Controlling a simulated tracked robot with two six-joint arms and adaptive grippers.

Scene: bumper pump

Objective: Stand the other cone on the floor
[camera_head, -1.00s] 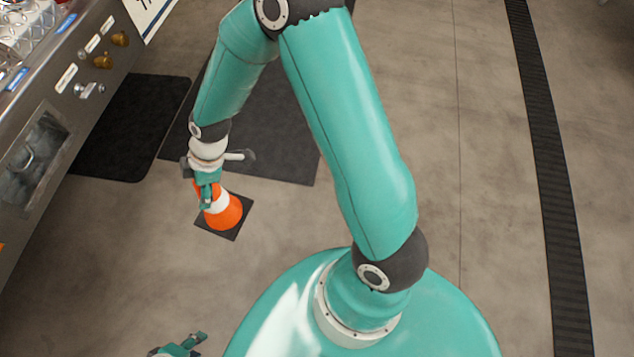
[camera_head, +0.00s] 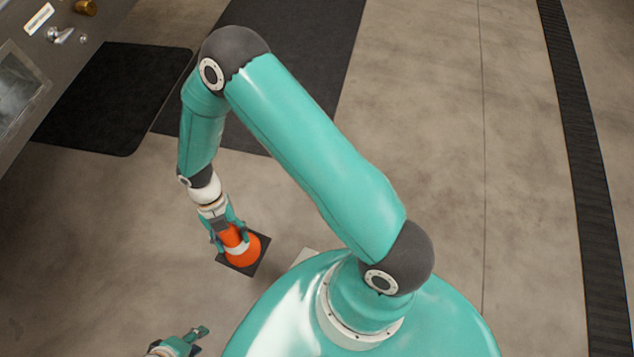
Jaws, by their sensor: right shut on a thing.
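An orange cone (camera_head: 245,258) with a white band and a black square base is left of my teal body in the head view. It looks upright, its base at or close to the floor; I cannot tell whether it touches. My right gripper (camera_head: 229,238) comes down from above and is shut on the cone's upper part, which its fingers partly hide. My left gripper (camera_head: 188,341) is low in the picture, apart from the cone, partly cut off by the bottom edge. I cannot tell how far its fingers are spread. No second cone shows.
A dark mat (camera_head: 110,95) lies by the metal counter (camera_head: 65,75) at the upper left, with another dark mat (camera_head: 320,45) beside it. A ribbed dark strip (camera_head: 590,200) runs along the right. The floor around the cone is bare. A small pale patch (camera_head: 305,256) shows beside my body.

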